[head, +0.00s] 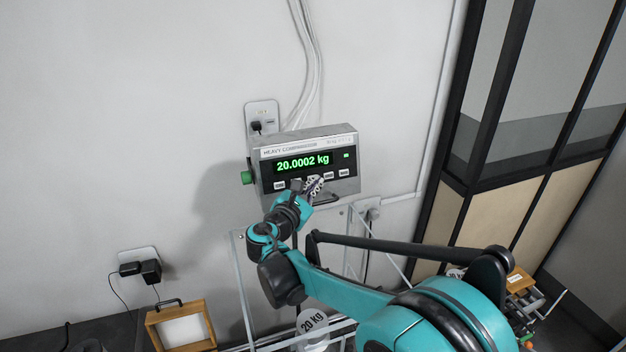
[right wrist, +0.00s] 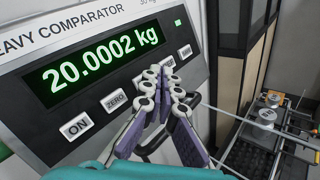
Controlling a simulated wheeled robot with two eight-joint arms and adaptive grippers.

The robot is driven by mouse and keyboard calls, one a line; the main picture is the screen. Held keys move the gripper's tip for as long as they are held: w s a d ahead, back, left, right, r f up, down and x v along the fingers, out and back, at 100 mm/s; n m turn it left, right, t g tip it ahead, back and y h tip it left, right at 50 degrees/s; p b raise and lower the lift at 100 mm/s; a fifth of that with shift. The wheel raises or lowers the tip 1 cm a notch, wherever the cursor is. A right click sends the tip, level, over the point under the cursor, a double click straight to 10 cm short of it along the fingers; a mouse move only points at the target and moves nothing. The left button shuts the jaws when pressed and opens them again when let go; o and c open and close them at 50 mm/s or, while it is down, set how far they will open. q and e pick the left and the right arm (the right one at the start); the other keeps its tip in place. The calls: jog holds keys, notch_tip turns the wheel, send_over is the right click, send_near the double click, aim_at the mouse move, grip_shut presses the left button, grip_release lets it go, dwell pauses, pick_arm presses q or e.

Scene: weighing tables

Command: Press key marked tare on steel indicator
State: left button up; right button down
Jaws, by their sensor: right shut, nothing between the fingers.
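The steel indicator (head: 345,144) hangs on the wall and reads 20.0002 kg in green; it also fills the left of the right wrist view (right wrist: 30,105). Its keys run in a row under the display. I read the ON key (right wrist: 77,126) and the ZERO key (right wrist: 115,100). My right gripper (head: 315,184) is shut and empty, its fingertips (right wrist: 160,80) at the key row just right of ZERO. They hide the key there, so I cannot read a tare mark or tell whether they touch it. Two more keys show beyond, their marks unclear. My left gripper is not in view.
A green knob (head: 246,177) sticks out of the indicator's left side. Below stands a clear-walled frame with a 20 kg weight (head: 312,322). A wooden-framed box (head: 180,325) is at lower left. A dark-framed partition (head: 480,130) rises at right.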

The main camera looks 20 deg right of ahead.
jog(key=shift+w, duration=0.1)
jog(key=shift+w+f, duration=0.15)
jog(key=shift+w, duration=0.2)
jog(key=shift+w+b, duration=0.3)
jog(key=shift+b, duration=0.1)
dwell(0.7)
dwell(0.4)
jog(key=shift+s, duration=0.8)
jog(key=shift+s+a+r+p, duration=0.1)
jog(key=shift+s+r+p, duration=0.2)
jog(key=shift+s, duration=0.5)
jog(key=shift+s+r+p, duration=0.25)
jog(key=shift+s, duration=0.5)
jog(key=shift+s+a+r+p, duration=0.1)
jog(key=shift+s+r+p, duration=0.2)
jog(key=shift+s, duration=0.5)
